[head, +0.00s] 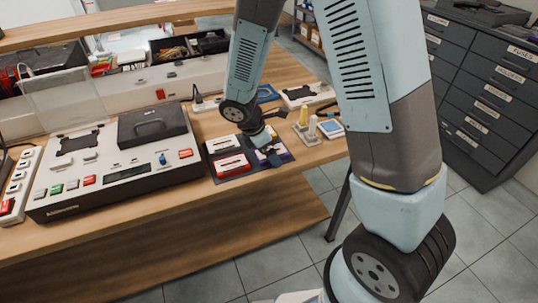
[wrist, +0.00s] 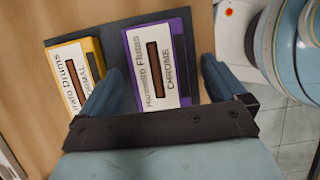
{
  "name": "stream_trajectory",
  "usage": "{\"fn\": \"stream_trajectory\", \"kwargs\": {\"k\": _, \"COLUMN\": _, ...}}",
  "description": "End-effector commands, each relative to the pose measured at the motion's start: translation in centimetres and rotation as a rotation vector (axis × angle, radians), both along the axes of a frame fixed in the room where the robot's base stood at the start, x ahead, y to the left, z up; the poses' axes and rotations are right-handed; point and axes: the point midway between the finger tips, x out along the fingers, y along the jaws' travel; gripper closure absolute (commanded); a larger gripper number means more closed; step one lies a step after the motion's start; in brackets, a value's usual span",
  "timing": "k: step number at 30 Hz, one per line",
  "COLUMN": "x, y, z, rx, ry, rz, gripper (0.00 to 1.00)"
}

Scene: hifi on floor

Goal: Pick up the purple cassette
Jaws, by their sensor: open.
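In the wrist view my gripper (wrist: 160,68) is open, with one finger on each side of the purple cassette. The left finger is in the gap towards the yellow cassette (wrist: 96,50); the right finger is past the purple cassette's right edge. Whether the fingers touch it, I cannot tell.
A white cassette (head: 224,144) and a red one (head: 232,167) lie on the tray's left part. A large console (head: 120,165) stands left of the tray.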

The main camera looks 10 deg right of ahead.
Motion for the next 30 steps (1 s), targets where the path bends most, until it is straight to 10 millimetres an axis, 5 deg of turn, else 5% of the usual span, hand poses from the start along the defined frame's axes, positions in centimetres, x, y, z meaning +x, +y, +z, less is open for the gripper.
{"fn": "stream_trajectory", "kwargs": {"k": 21, "x": -0.08, "y": 0.02, "z": -0.03, "rx": -0.001, "ry": 0.002, "rz": 0.0, "gripper": 0.63}}
{"fn": "stream_trajectory", "kwargs": {"k": 30, "x": -0.05, "y": 0.03, "z": 0.27, "rx": 0.0, "ry": 0.001, "rz": 0.0, "gripper": 0.63}}
